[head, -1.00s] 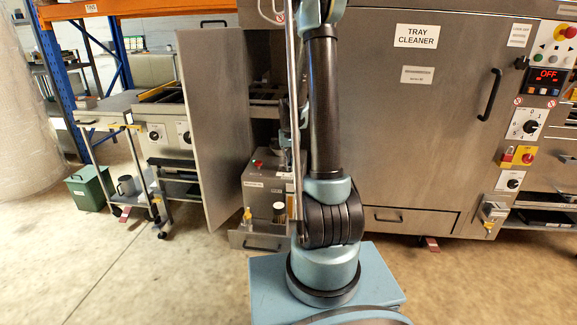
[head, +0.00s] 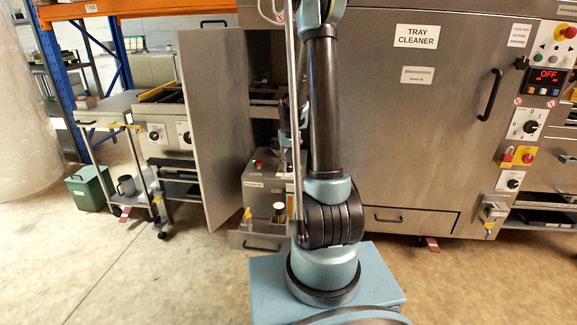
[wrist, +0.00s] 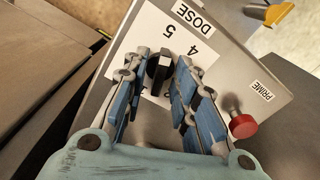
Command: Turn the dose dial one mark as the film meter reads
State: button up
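The dose dial (wrist: 159,66) is a black knob with a pale pointer mark on a white plate, seen in the wrist view. The numbers 5 and 4 and the label DOSE show beyond it. My gripper (wrist: 162,72) is open, with one blue-padded finger on each side of the knob; I cannot tell whether the pads touch it. In the head view the grey dosing unit (head: 257,190) stands in the open bay, partly hidden by my arm, and the dial is hidden there. I cannot make out a film meter in either view.
A red knob (wrist: 243,126) stands beside my right finger, near the PRIME label (wrist: 262,90). An open cabinet door (head: 215,130) stands left of the unit. The tray cleaner (head: 420,130) fills the right, its display (head: 547,75) reading OFF. Small bottles stand before the unit.

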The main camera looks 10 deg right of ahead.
aim_at(289, 165)
jog(key=shift+r, duration=0.1)
notch_tip(289, 165, up, 12)
dwell(0.8)
jog(key=s+r+t, duration=0.1)
jog(key=s+r, duration=0.1)
jog(key=s, duration=0.8)
jog(key=s+r, duration=0.2)
jog(key=s, duration=0.8)
jog(key=s+f, duration=0.4)
jog(key=s, duration=0.3)
jog(key=s+f+t, duration=0.1)
jog(key=s+f, duration=0.2)
jog(key=s, duration=0.5)
jog(key=shift+s+f, duration=0.2)
jog(key=shift+f, duration=0.2)
